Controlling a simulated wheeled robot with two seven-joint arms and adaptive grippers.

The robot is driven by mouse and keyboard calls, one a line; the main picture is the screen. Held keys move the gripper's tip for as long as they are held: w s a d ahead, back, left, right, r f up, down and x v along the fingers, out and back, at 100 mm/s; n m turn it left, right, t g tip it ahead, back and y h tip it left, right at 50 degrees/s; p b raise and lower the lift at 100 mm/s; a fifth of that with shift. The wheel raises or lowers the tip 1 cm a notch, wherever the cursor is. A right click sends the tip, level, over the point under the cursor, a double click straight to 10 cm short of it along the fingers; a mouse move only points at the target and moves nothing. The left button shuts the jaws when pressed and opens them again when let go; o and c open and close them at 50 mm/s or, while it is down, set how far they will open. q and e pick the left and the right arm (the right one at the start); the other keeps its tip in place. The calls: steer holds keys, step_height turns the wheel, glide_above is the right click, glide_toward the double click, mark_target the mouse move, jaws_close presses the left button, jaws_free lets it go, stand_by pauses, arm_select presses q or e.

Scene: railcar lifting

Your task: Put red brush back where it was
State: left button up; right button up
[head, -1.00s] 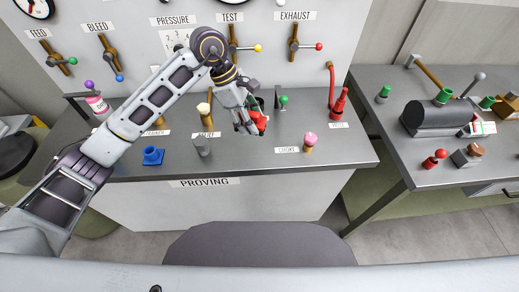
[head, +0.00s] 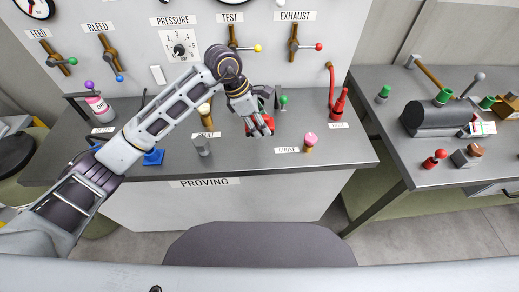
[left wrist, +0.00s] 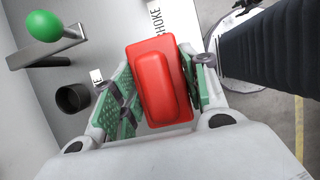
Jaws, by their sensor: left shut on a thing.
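My left gripper (head: 262,129) is over the middle of the grey proving bench. Its green-padded fingers, clear in the left wrist view (left wrist: 157,92), are shut on a red block-shaped piece, the red brush (left wrist: 158,82). The brush shows in the head view (head: 251,124) only as red patches around the fingers. A black ring or cup (left wrist: 73,98) and a green-knobbed lever (left wrist: 46,26) are left of the brush in the wrist view. Whether the brush touches the bench cannot be told. My right gripper is not in view.
On the bench (head: 238,166) stand a grey cylinder (head: 202,146), a pink-topped piece (head: 309,141), a red bottle-like piece (head: 340,103) and a pink bottle (head: 97,104). A blue piece (head: 153,157) is partly behind my arm. Levers line the back panel.

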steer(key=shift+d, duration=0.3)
arm_select(q)
steer(key=shift+f, duration=0.25)
step_height(320, 180, down, 5)
steer(key=shift+r+b, duration=0.1)
steer(key=shift+b, duration=1.05)
steer(key=shift+f, duration=0.5)
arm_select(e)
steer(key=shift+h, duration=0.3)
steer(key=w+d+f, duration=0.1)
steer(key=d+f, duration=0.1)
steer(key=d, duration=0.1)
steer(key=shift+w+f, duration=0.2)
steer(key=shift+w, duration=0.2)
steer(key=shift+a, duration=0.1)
